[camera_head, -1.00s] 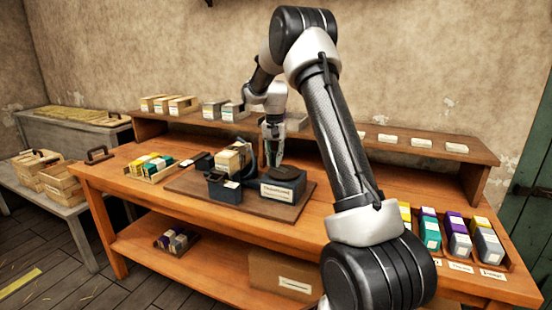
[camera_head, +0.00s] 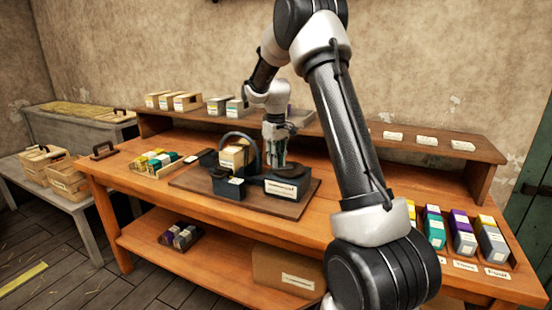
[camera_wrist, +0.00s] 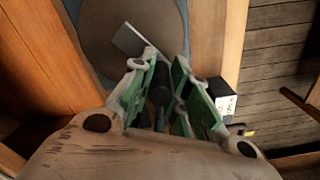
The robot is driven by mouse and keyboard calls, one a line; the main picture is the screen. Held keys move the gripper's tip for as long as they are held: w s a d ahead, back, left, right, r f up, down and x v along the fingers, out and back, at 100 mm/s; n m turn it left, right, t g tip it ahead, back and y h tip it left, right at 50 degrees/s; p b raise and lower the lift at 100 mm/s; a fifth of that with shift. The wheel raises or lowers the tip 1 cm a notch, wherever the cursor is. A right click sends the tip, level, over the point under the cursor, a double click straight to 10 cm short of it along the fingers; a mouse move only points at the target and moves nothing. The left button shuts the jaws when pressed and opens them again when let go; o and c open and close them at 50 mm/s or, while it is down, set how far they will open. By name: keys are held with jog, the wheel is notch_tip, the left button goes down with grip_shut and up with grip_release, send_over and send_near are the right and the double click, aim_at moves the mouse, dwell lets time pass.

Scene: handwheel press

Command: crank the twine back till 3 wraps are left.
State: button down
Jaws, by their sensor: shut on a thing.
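My gripper (camera_head: 275,158) is at the dark block (camera_head: 287,188) with a pale label, at the right of the press board on the bench. In the wrist view, the green-padded fingers (camera_wrist: 165,92) are closed around a dark upright handle (camera_wrist: 158,88). A pale pack (camera_head: 233,157) sits in the press under a dark curved hoop (camera_head: 247,137). I cannot make out the twine or count its wraps.
A dark box (camera_head: 228,187) stands at the front of the board (camera_head: 225,205). A tray of coloured packs (camera_head: 155,163) lies to the left, and more coloured packs (camera_head: 462,233) stand at the right. The shelf (camera_head: 440,146) behind carries boxes and labels.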

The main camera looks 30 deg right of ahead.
aim_at(284, 173)
jog(key=s+n, duration=0.1)
jog(key=n, duration=0.1)
jog(key=s+n, duration=0.1)
jog(key=n, duration=0.2)
jog(key=shift+s+n, duration=0.1)
jog(key=shift+n, duration=0.2)
jog(key=shift+s+d+n, duration=0.15)
jog(key=shift+s+n, duration=0.15)
jog(key=shift+n, duration=0.55)
jog(key=shift+s+d+n, duration=0.1)
jog(key=shift+s+n, duration=0.2)
jog(key=shift+n, duration=0.5)
jog(key=shift+s+d+n, duration=0.15)
jog(key=shift+s+n, duration=0.15)
jog(key=shift+n, duration=0.55)
jog(key=c, duration=1.3)
grip_release()
notch_tip(284, 173, up, 12)
